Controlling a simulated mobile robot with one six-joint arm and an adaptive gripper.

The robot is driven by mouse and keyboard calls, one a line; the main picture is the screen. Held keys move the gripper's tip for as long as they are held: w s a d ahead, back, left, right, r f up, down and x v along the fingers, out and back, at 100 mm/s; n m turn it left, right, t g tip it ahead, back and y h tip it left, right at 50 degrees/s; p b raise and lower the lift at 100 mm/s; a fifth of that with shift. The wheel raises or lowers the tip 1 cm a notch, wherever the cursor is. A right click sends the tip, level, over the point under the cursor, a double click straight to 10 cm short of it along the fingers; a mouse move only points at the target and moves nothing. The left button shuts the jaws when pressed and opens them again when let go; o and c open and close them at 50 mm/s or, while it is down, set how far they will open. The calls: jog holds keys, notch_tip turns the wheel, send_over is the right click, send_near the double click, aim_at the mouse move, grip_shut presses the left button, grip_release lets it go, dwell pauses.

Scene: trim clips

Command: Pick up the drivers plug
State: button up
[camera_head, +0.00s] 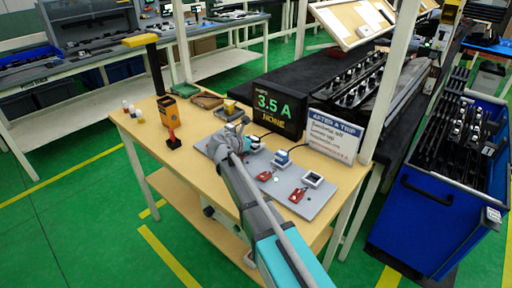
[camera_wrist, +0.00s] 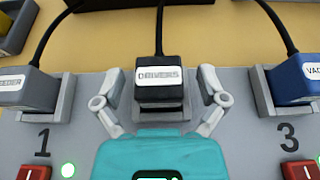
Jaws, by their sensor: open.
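The drivers plug (camera_wrist: 160,82), dark grey with a white "DRIVERS" label, sits in the middle socket in the wrist view, its black cord running up and away. My gripper (camera_wrist: 158,95) is open, with one finger on each side of the plug. A small gap shows between each finger and the plug. In the head view my gripper (camera_head: 240,140) is over the grey socket board (camera_head: 318,205), and my arm hides part of the board and its plugs.
A grey plug (camera_wrist: 28,88) stands left at number 1, and a blue "VAC" plug (camera_wrist: 290,82) right at number 3. Red switches (camera_wrist: 300,170) line the near side. A display (camera_head: 272,106) reading 3.5 A and a sign (camera_head: 332,136) stand behind.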

jog(key=shift+w+d+f, duration=0.15)
jog(key=shift+w+d, duration=0.05)
jog(key=shift+w, duration=0.1)
dwell(0.4)
grip_shut()
